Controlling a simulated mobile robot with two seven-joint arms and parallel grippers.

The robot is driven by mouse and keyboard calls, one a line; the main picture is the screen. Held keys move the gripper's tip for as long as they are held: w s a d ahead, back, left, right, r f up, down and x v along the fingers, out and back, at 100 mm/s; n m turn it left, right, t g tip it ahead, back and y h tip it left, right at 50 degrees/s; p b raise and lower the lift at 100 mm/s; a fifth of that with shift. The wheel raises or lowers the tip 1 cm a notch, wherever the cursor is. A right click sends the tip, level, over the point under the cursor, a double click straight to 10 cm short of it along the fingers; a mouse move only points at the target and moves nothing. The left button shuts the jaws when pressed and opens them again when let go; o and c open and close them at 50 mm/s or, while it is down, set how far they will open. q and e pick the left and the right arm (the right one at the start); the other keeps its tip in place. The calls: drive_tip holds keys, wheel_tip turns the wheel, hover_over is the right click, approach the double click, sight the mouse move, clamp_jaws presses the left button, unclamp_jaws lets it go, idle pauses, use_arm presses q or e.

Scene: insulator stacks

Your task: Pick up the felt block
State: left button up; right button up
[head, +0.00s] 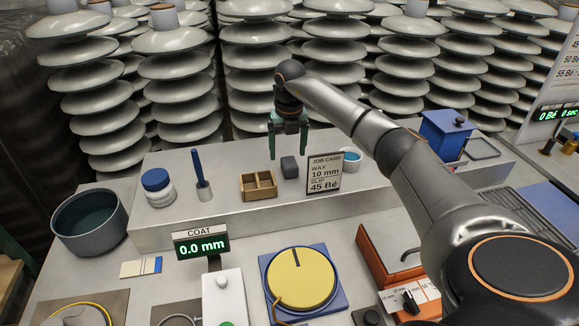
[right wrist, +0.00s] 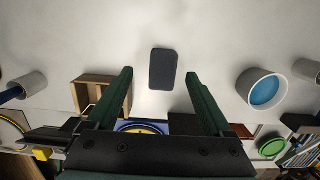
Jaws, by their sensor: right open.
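The felt block (head: 289,167) is a small dark grey block standing on the raised grey shelf, between the wooden divided box and the job card. My right gripper (head: 288,148) has green fingers and hangs over the block, pointing down. In the right wrist view the felt block (right wrist: 163,69) shows between and just beyond the two open fingertips (right wrist: 160,76), with a gap on each side. The gripper is open and holds nothing. My left gripper is not in view.
The wooden box (head: 259,186) stands left of the block. The job card (head: 324,174) and a white cup with blue contents (head: 351,158) stand right. A blue-handled tool (head: 201,177) and blue-lidded jar (head: 158,187) are further left. Insulator stacks (head: 180,85) rise behind.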

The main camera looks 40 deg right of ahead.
sight(290, 162)
drive_tip(key=f, duration=0.4)
drive_tip(key=shift+s+d+f, duration=0.15)
drive_tip(key=shift+d+f, duration=0.05)
drive_tip(key=shift+f, duration=0.1)
clamp_jaws()
idle(0.4)
